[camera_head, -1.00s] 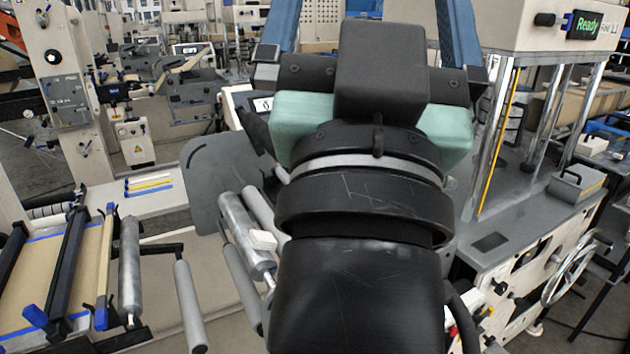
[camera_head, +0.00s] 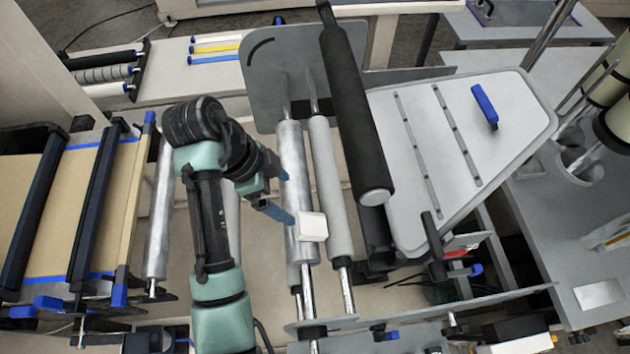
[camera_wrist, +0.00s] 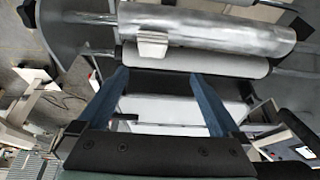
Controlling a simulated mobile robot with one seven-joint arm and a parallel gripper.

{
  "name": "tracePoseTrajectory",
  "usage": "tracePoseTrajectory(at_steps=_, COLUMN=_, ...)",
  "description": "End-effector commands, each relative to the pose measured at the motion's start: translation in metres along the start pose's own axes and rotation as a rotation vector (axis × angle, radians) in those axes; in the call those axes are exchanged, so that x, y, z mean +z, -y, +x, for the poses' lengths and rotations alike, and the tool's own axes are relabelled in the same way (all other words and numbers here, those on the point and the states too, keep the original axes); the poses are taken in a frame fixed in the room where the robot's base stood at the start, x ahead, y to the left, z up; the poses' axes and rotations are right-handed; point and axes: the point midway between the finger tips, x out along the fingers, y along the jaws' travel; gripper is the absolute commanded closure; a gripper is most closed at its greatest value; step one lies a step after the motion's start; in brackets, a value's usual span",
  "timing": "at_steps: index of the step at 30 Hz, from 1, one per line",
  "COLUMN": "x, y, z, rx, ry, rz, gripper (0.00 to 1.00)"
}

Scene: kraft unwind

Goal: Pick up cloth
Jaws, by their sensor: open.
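The cloth is a small folded white pad (camera_head: 313,226) resting on the rollers right of centre in the head view. In the wrist view the cloth (camera_wrist: 152,46) lies against the shiny metal roller (camera_wrist: 205,28), beyond the fingertips. My gripper (camera_head: 287,197) has blue fingers and is just left of and above the cloth in the head view. In the wrist view my gripper (camera_wrist: 160,75) is open with its fingers wide apart and nothing between them. The fingers do not appear to touch the cloth.
A grey roller (camera_head: 330,190) runs beside the metal one. A black roller (camera_head: 350,110) rises to the right, near a slotted grey plate (camera_head: 455,145). A brown kraft web (camera_head: 65,215) with dark bars is at left. A grey guard plate (camera_head: 285,75) stands behind.

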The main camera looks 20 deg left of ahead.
Motion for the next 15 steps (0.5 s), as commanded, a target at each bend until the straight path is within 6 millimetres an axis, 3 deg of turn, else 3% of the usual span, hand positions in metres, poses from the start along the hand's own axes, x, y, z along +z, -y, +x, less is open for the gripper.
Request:
tracePoseTrajectory(at_steps=4, x=0.005, y=-0.008, z=0.012, rx=0.038, ry=-0.006, rz=0.014, gripper=0.00)
tracePoseTrajectory(at_steps=15, x=0.005, y=-0.009, z=0.068, rx=0.033, ry=-0.005, rz=0.015, gripper=0.00)
